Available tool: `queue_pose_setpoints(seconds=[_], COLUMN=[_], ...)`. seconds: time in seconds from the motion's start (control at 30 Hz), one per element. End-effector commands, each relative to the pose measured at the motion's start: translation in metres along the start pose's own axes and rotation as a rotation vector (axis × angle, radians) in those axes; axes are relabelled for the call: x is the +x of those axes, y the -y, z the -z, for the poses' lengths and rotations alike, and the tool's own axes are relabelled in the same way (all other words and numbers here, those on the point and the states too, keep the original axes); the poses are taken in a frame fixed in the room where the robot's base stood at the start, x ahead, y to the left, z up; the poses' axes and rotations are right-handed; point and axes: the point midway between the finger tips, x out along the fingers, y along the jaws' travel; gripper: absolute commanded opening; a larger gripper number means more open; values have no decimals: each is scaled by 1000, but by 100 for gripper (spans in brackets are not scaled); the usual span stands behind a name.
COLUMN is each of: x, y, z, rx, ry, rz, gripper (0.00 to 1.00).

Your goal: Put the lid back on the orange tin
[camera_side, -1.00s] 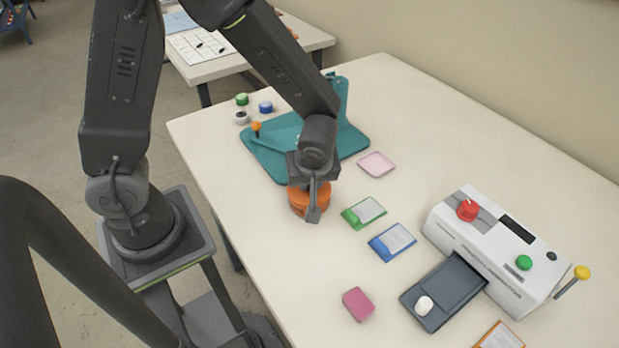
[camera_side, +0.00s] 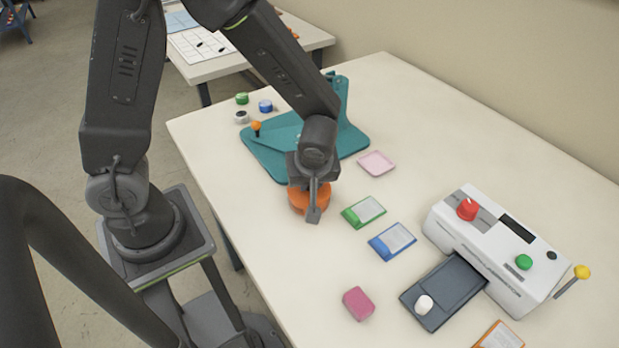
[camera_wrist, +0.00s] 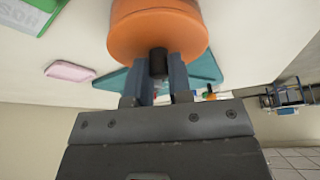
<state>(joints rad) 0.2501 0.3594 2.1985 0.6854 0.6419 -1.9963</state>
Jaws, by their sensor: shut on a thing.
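The orange tin (camera_side: 298,203) stands on the cream table, partly hidden behind my gripper (camera_side: 310,184) in the side view. In the wrist view, my gripper (camera_wrist: 159,70) is shut on the black knob of the orange lid (camera_wrist: 158,36). The lid is level over the tin (camera_wrist: 155,6), and the two line up closely. In the side view they look like one low orange shape. Whether a thin gap is left between them I cannot tell.
A teal stand (camera_side: 270,162) is close behind the tin. A green card (camera_side: 363,211), a blue card (camera_side: 392,241) and a pink tray (camera_side: 377,163) lie to the right. The white laminator (camera_side: 495,245) is farther right. The table's front left edge is near.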

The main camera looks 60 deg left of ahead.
Motion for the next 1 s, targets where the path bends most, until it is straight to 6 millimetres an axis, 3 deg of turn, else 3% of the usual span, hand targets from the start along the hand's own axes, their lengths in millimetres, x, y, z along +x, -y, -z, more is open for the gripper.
queue_pose_setpoints(seconds=[0.47,0.5,0.8,0.93,1.0], x=[0,0,0,0,0], y=[0,0,0,0,0], z=[0,0,0,0,0], rx=[0,0,0,0,0], ry=[0,0,0,0,0], rz=[0,0,0,0,0], gripper=[0,21,49,49,54])
